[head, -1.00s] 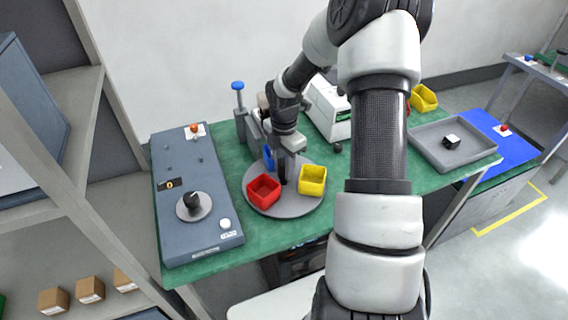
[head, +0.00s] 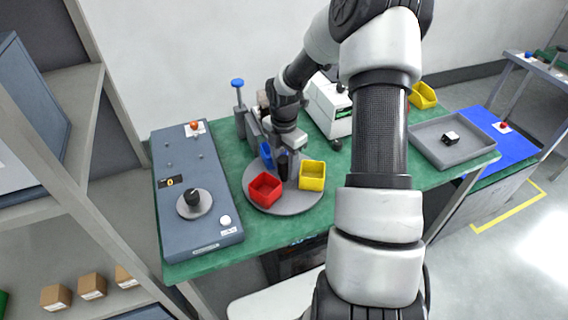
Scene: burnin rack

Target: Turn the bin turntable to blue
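The bin turntable (head: 283,207) is a round grey disc on the green bench. It carries a red bin (head: 265,189) at the front left, a yellow bin (head: 312,175) at the right and a blue bin (head: 266,154) at the back left, partly hidden behind my gripper. A dark upright post (head: 283,166) stands near the disc's middle. My gripper (head: 288,160) points down over the disc at this post, between the bins. The fingers are small and partly hidden, so I cannot tell whether they are open or touch the post.
A grey control panel (head: 203,235) with a black knob lies to the left. A white machine (head: 330,110) stands behind. A grey tray (head: 428,150) with a small block is at the right, beside a blue mat (head: 485,165). Shelving (head: 90,90) stands at far left.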

